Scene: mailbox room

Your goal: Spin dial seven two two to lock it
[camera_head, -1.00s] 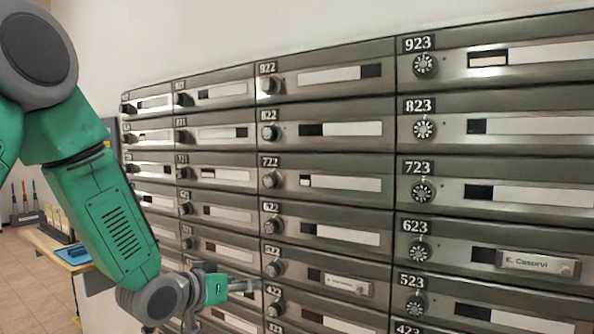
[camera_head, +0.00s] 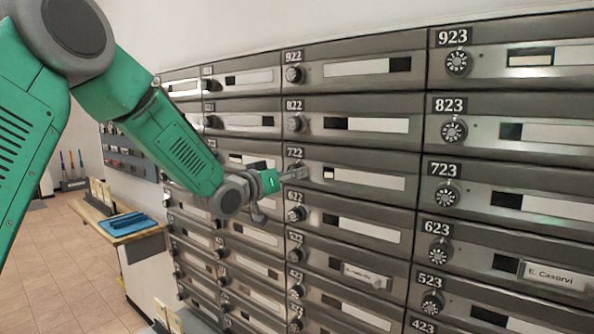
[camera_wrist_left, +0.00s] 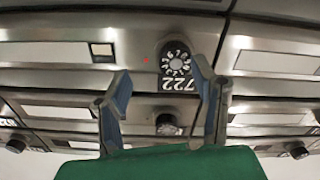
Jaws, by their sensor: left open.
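The dial of box 722 (camera_wrist_left: 175,60) is a black knob with white numbers, seen upside down in the left wrist view, with a small red light beside it. In the head view the 722 label (camera_head: 295,152) shows, but my fingers largely hide the dial below it. My left gripper (camera_head: 298,173) is open in front of that dial. In the left wrist view its two fingers (camera_wrist_left: 161,72) stand apart, with the dial between and beyond their tips, closer to the right finger. I cannot tell whether they touch it. My right gripper is out of view.
Dials of neighbouring boxes project close by: 822 (camera_head: 296,124) above, 622 (camera_head: 296,214) below and 723 (camera_head: 446,194) to the right. A wooden counter with a blue tray (camera_head: 122,223) stands at the left. Tiled floor there is clear.

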